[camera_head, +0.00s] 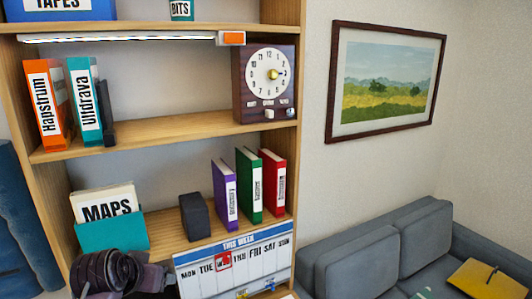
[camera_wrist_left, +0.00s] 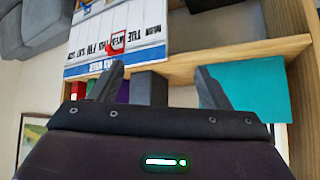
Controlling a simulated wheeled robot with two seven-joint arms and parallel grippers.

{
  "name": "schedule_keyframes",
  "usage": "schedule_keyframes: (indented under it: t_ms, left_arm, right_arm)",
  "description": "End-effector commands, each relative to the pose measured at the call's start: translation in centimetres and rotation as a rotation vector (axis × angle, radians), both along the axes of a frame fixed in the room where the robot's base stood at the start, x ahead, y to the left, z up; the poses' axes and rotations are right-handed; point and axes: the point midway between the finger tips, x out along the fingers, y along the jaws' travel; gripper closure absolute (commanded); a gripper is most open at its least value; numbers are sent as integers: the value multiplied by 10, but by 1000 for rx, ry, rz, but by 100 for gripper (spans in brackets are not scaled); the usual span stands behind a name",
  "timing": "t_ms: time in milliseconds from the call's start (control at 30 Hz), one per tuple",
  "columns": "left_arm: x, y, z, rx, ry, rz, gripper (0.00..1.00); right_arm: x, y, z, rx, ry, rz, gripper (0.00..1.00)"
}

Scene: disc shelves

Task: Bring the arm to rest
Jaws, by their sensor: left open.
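My left arm comes in at the bottom left of the head view, in front of the lowest visible shelf. Its dark wrist (camera_head: 112,272) is beside the week board (camera_head: 197,285), and its fingertips cannot be made out there. In the left wrist view my left gripper (camera_wrist_left: 160,84) has its two dark fingers wide apart with nothing between them. The week board (camera_wrist_left: 90,52) appears upside down beyond the fingers, with a red frame (camera_wrist_left: 125,46) around one day. The red frame also shows in the head view (camera_head: 223,262) around WED. My right gripper is not in view.
The shelf holds a teal MAPS box (camera_head: 112,233), a dark block (camera_head: 195,217) and purple, green and red books (camera_head: 249,185). Above are orange and teal binders (camera_head: 85,100) and a clock (camera_head: 270,77). A grey sofa (camera_head: 345,262) stands at the right.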

Motion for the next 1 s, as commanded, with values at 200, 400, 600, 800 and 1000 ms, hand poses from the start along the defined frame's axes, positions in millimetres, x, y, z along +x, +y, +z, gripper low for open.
schedule_keyframes:
  t_ms: [200,400,600,800,1000]
  left_arm:
    - [-92,-20,-95,37,200,-31,29]
    - [-152,-35,-133,44,310,-58,29]
    - [-200,-47,-153,41,395,-82,29]
    - [-224,-55,-185,34,453,-95,29]
    - [-213,-57,-250,36,471,-98,29]
  right_arm:
    - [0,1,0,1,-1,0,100]
    - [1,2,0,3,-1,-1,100]
    - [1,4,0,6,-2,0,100]
    - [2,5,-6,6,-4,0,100]
    - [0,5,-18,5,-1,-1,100]
